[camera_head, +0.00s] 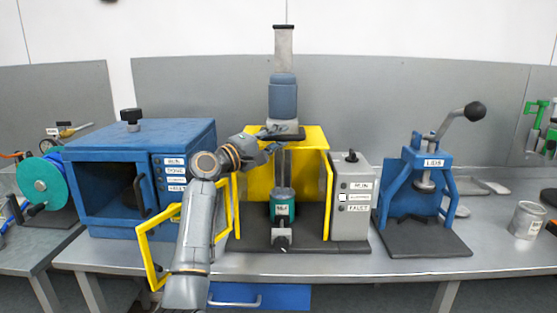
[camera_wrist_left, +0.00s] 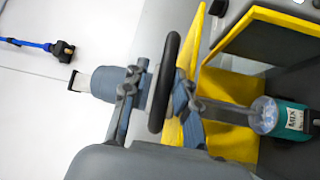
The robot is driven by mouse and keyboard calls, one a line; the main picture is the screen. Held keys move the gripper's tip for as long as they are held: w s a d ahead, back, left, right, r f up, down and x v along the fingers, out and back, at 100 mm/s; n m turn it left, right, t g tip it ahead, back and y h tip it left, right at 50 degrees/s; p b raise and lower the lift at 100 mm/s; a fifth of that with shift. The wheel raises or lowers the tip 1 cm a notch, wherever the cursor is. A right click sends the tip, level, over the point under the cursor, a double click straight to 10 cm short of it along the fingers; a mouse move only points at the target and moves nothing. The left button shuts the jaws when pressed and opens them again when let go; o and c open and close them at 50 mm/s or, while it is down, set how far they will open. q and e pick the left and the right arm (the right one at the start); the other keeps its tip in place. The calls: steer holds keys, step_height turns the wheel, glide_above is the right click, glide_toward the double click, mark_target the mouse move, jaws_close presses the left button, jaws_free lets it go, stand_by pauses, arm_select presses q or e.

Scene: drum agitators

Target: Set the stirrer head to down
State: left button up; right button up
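The stirrer stands mid-bench, with its blue-grey head (camera_head: 283,95) high on a pale column. A dark handle bar sits below the head; in the wrist view it is a black rounded handle (camera_wrist_left: 164,82). The shaft (camera_head: 281,165) runs down to a green drum (camera_head: 283,210); the drum also shows in the wrist view (camera_wrist_left: 291,120). My left gripper (camera_head: 275,140) is at the handle, with its fingers (camera_wrist_left: 156,97) apart on either side of it. A gap shows on the head side, so the grip looks open. My right gripper is not in view.
A yellow guard (camera_head: 313,137) surrounds the drum, and its framed door (camera_head: 153,262) stands swung out at the left, beside my arm. A grey control box (camera_head: 352,200) is at right. A blue oven-like box (camera_head: 100,150) and a blue lever press (camera_head: 413,190) flank the stirrer.

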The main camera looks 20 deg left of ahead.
arm_select(q)
steer(key=shift+s+r, duration=0.15)
steer(key=shift+r, duration=0.65)
steer(key=b+v, duration=0.1)
steer(key=v, duration=1.5)
steer(key=shift+r, duration=0.2)
stand_by(0.4)
stand_by(0.4)
